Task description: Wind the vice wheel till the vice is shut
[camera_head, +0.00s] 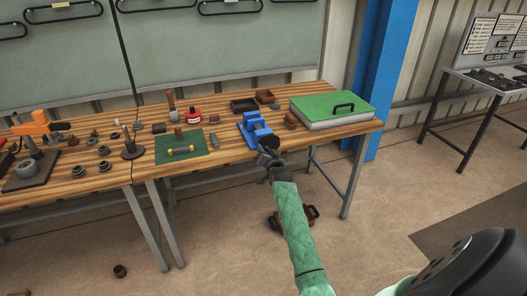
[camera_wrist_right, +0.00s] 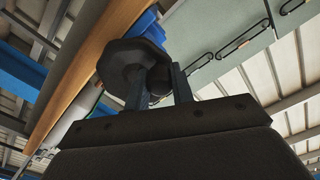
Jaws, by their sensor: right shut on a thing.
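The blue vice (camera_head: 254,126) stands at the front edge of the wooden workbench. Its dark wheel (camera_head: 267,144) faces out over the bench's front edge. How wide the vice jaws stand apart is too small to tell. My right gripper (camera_head: 270,160) reaches the wheel from the front, with the green-sleeved arm below it. In the right wrist view the dark, many-sided wheel (camera_wrist_right: 128,58) is close up, and the fingers of my right gripper (camera_wrist_right: 160,88) are shut on part of it. A bit of the blue vice (camera_wrist_right: 148,28) shows behind. My left gripper is not in view.
A green-topped box (camera_head: 330,108) with a black handle lies right of the vice. A brown object (camera_head: 293,214) is on the floor below.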

